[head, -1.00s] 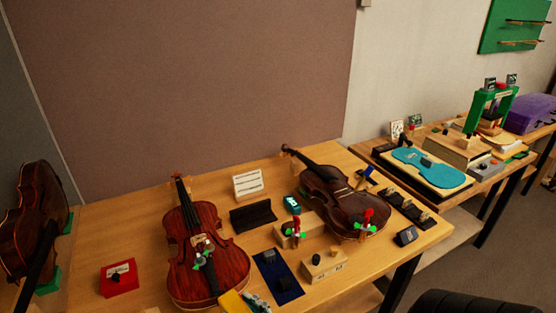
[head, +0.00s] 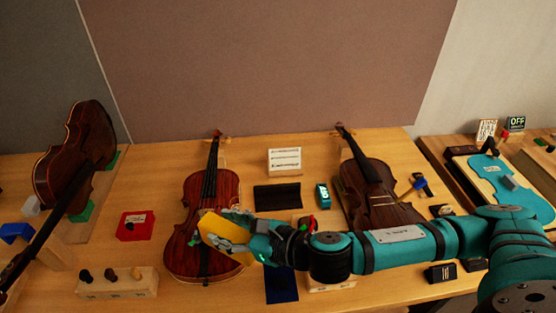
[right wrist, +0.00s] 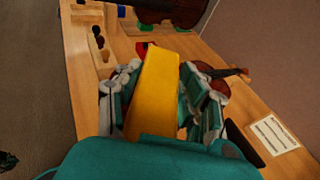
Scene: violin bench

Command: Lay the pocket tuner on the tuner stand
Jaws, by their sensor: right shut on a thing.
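A small teal device with a lit display, which looks like the pocket tuner (head: 322,195), rests on the bench right of a low black sloped block that may be the tuner stand (head: 278,197). The two are apart and the black block is bare. My right gripper (head: 226,238) is shut on a flat yellow piece (head: 215,228), held over the lower body of the middle violin (head: 208,185). The yellow piece (right wrist: 155,90) also shows between the fingers in the right wrist view. My left gripper is not in view.
A white card (head: 284,161) stands behind the black block. A second violin (head: 370,190) lies to the right, partly behind my right arm. A red box (head: 135,226) and a wooden peg block (head: 118,284) are at left. A dark blue mat (head: 281,286) lies in front.

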